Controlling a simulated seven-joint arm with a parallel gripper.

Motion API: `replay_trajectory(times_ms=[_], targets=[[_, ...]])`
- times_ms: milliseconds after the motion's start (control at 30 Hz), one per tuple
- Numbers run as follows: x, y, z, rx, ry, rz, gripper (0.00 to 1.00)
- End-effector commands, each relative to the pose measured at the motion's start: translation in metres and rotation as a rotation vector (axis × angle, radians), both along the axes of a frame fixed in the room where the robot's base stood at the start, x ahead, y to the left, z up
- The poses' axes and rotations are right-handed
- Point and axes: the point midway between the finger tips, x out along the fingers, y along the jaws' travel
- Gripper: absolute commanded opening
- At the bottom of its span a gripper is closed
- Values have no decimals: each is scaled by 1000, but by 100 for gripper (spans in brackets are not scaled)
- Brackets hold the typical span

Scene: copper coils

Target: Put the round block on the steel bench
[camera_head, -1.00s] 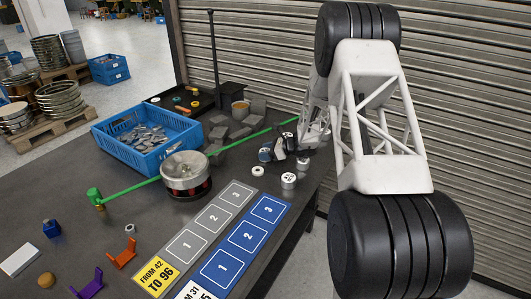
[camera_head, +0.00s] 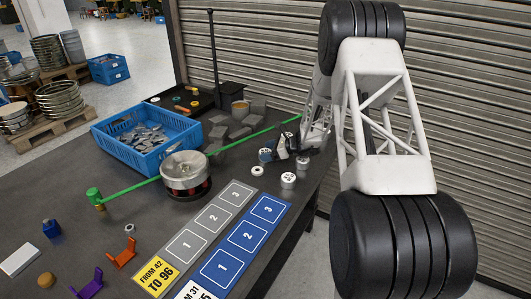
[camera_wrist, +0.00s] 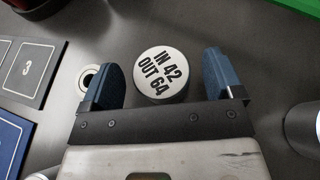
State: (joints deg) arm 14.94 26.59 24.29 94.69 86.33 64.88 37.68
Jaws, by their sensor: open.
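A short round block (camera_wrist: 161,74) with a pale top reading "IN 42 OUT 64" sits upright on the dark steel bench (camera_wrist: 175,20). It also shows in the head view (camera_head: 265,155), at the left of my gripper (camera_head: 281,150). In the wrist view my gripper (camera_wrist: 167,80) is open, with one blue finger on each side of the block. Gaps show between both fingers and the block. The bench (camera_head: 75,190) fills much of the head view.
A small pale ring (camera_head: 257,170) and another round block (camera_head: 288,180) stand near my gripper. The red-based steel drum (camera_head: 185,174), green bar (camera_head: 130,188), blue crate (camera_head: 150,147) and grey blocks (camera_head: 240,133) lie left of it. Numbered mats (camera_head: 233,240) lie in front.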

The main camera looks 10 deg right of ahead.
Motion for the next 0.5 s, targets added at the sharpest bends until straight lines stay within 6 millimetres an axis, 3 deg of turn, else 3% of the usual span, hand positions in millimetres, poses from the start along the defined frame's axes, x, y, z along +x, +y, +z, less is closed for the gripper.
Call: replay_trajectory(times_ms=[500], targets=[[-32, -64, 30, 0, -2, -2, 86]])
